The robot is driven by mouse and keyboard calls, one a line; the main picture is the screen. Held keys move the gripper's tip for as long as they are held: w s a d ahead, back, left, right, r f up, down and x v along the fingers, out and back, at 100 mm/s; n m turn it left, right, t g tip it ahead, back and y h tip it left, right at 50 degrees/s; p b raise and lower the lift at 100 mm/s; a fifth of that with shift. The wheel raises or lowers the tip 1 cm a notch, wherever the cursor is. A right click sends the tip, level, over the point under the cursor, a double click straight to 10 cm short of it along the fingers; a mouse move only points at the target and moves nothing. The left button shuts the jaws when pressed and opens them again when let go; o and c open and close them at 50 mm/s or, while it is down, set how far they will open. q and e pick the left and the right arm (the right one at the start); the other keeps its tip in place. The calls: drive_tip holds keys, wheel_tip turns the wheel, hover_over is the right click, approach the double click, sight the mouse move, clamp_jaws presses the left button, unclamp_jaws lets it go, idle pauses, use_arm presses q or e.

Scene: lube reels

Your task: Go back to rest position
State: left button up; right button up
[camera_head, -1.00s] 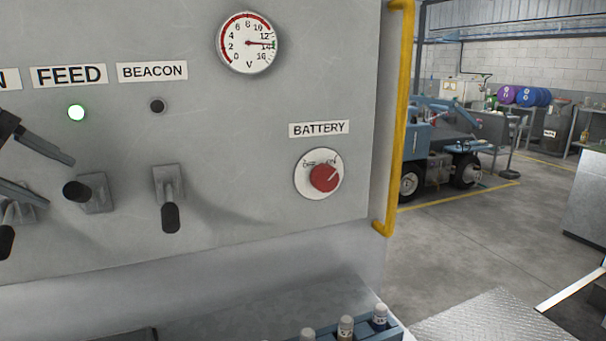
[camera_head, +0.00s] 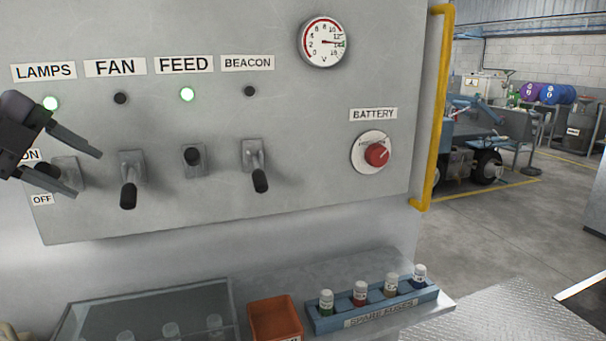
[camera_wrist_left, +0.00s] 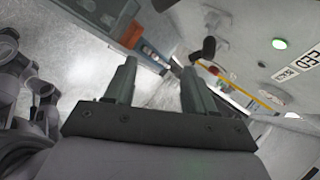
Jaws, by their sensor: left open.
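My left gripper (camera_head: 88,174) is at the left edge of the head view, in front of the LAMPS switch (camera_head: 66,172) on the grey panel (camera_head: 330,180). Its two fingers are apart with nothing between them. In the left wrist view, the open fingers (camera_wrist_left: 158,70) show against the shelf and panel, and a black lever knob (camera_wrist_left: 209,48) shows beyond the right finger. I cannot tell from the head view whether a finger touches the LAMPS switch. My right gripper is not in view.
The FAN (camera_head: 128,180) and BEACON (camera_head: 256,165) levers point down; the FEED lever (camera_head: 193,157) points outward. LAMPS and FEED lights are lit. Below are an orange bin (camera_head: 275,318) and a blue bottle rack (camera_head: 375,308). A yellow rail (camera_head: 438,110) edges the panel.

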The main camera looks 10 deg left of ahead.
use_arm(q)
drive_tip(key=w+d+f+n+g+y, duration=0.1)
drive_tip(key=d+f+n+g, duration=0.35)
drive_tip(key=f, duration=1.05)
drive_tip(key=d+f+n+t, duration=0.2)
drive_tip(key=d+f, duration=0.6)
drive_tip(key=f, duration=0.7)
drive_tip(key=s+d+f+n+g+y, duration=0.1)
drive_tip(key=s+d+f+n, duration=0.2)
drive_tip(key=s+f+n, duration=0.55)
drive_tip(key=s+d+f+n+g+y, duration=0.1)
drive_tip(key=s+d+f+n, duration=0.3)
drive_tip(key=s, duration=0.7)
drive_tip(key=w+d+f+t+h, duration=0.1)
drive_tip(key=w+f+t, duration=0.5)
drive_tip(key=f, duration=0.4)
drive_tip(key=shift+w+d+n+t, duration=0.15)
drive_tip(key=shift+w+n+t, duration=0.2)
drive_tip(key=shift+w+n, duration=0.1)
drive_tip(key=shift+c, duration=1.2)
